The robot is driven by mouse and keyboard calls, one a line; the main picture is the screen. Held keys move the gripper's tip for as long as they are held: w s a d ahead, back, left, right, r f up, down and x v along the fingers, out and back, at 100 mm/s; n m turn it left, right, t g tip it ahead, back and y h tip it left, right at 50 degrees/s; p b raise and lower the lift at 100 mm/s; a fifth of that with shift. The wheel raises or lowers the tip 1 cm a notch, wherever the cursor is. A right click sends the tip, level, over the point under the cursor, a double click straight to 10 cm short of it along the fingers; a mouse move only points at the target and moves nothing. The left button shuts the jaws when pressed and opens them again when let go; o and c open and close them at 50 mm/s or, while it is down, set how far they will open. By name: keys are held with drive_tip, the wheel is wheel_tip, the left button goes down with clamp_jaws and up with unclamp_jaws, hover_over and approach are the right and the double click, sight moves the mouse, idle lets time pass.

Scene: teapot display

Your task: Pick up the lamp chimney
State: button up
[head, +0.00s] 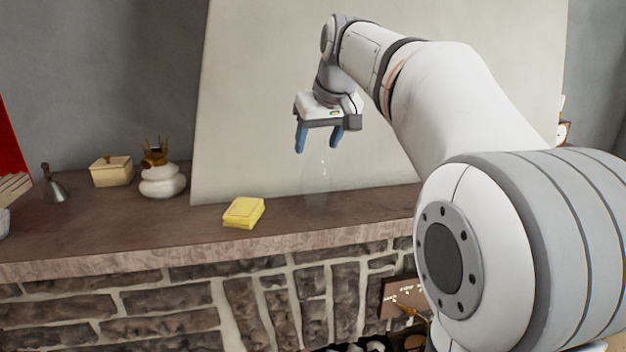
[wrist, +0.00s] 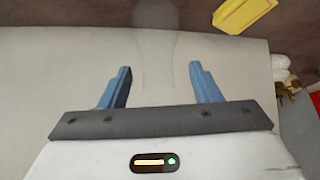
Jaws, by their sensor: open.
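The lamp chimney (head: 316,182) is a clear, faint glass shape standing upright on the brown mantel shelf (head: 285,228), in front of the pale panel. In the wrist view the chimney (wrist: 156,40) shows as a faint outline, its narrow part pointing between my fingers. My gripper (head: 319,147) is above the chimney in the head view, with its two blue fingers pointing down. In the wrist view my gripper (wrist: 161,82) is open and nothing is clamped between the fingers. The glass edges are hard to make out, so I cannot tell exactly how near its top is to the fingertips.
A yellow block (head: 243,212) lies left of the chimney. Further left are a white stacked-stone pot (head: 162,181), a cream lidded box (head: 111,171) and a grey metal cone-shaped object (head: 54,186). The pale panel (head: 250,120) leans close behind. Shelf between block and chimney is clear.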

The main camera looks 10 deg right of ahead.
sight(316, 174)
drive_tip(key=x, duration=0.4)
drive_tip(key=shift+w, duration=0.2)
drive_tip(key=shift+c, duration=0.5)
drive_tip(key=shift+r, duration=0.1)
clamp_jaws()
